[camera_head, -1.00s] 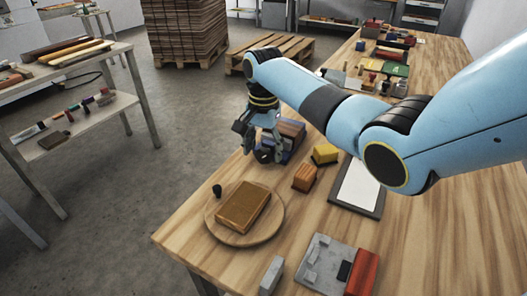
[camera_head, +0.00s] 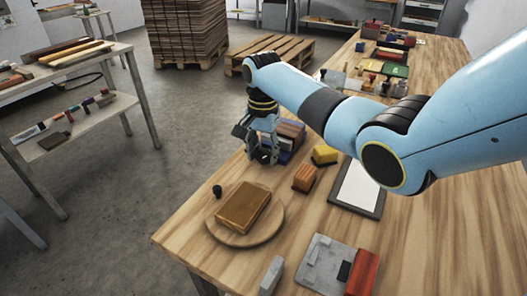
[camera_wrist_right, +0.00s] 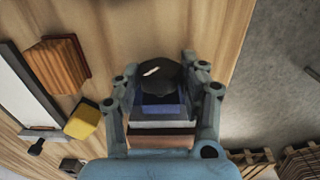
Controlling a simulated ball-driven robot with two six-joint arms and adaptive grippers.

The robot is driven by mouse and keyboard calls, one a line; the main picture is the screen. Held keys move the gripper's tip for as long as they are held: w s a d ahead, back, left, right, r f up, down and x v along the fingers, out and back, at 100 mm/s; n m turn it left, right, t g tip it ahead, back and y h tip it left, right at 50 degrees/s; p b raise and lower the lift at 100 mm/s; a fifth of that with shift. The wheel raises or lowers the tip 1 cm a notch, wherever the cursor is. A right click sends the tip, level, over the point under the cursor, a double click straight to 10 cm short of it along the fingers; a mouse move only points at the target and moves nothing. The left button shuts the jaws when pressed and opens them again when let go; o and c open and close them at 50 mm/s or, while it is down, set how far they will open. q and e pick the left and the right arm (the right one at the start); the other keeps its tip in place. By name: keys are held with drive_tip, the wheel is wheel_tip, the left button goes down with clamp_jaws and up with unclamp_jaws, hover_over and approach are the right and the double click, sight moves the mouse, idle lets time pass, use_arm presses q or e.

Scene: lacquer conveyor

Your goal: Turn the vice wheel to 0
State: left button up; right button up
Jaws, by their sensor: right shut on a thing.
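The vice wheel (camera_wrist_right: 160,74) is a dark round knob with a short white mark, seen between my right gripper's fingers in the right wrist view. The vice (camera_wrist_right: 160,106) behind it shows blue, white and brown layers; in the head view its body (camera_head: 291,131) is partly hidden by my gripper. My right gripper (camera_head: 262,159) points down at the table's left edge and is shut on the vice wheel, one finger on each side. The wheel is mostly hidden in the head view. No number scale can be read. My left gripper is not in view.
An orange-brown block (camera_head: 304,178) and a yellow block (camera_head: 325,154) stand right of the vice. A round board (camera_head: 212,233) carries a brown block (camera_head: 243,207), with a small black knob (camera_head: 217,191) beside it. A clipboard (camera_head: 357,190) lies further right.

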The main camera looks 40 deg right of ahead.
drive_tip(key=shift+g, duration=0.3)
drive_tip(key=shift+w, duration=0.15)
drive_tip(key=shift+w+a+f+g+h+b, duration=0.1)
drive_tip(key=shift+g+h+b, duration=0.4)
drive_tip(key=shift+g+b, duration=0.25)
drive_tip(key=g+b, duration=0.1)
drive_tip(key=b, duration=0.2)
drive_tip(key=g+h+b, duration=0.1)
drive_tip(key=b, duration=0.1)
drive_tip(key=g+b, duration=0.1)
drive_tip(key=b, duration=0.2)
drive_tip(key=shift+w+f+g+h+b, duration=0.15)
drive_tip(key=shift+f+g+h+b, duration=0.1)
drive_tip(key=shift+g+h+b, duration=0.1)
drive_tip(key=shift+r+b, duration=0.25)
drive_tip(key=shift+b, duration=0.3)
drive_tip(key=o, duration=1.2)
drive_tip(key=shift+g, duration=0.3)
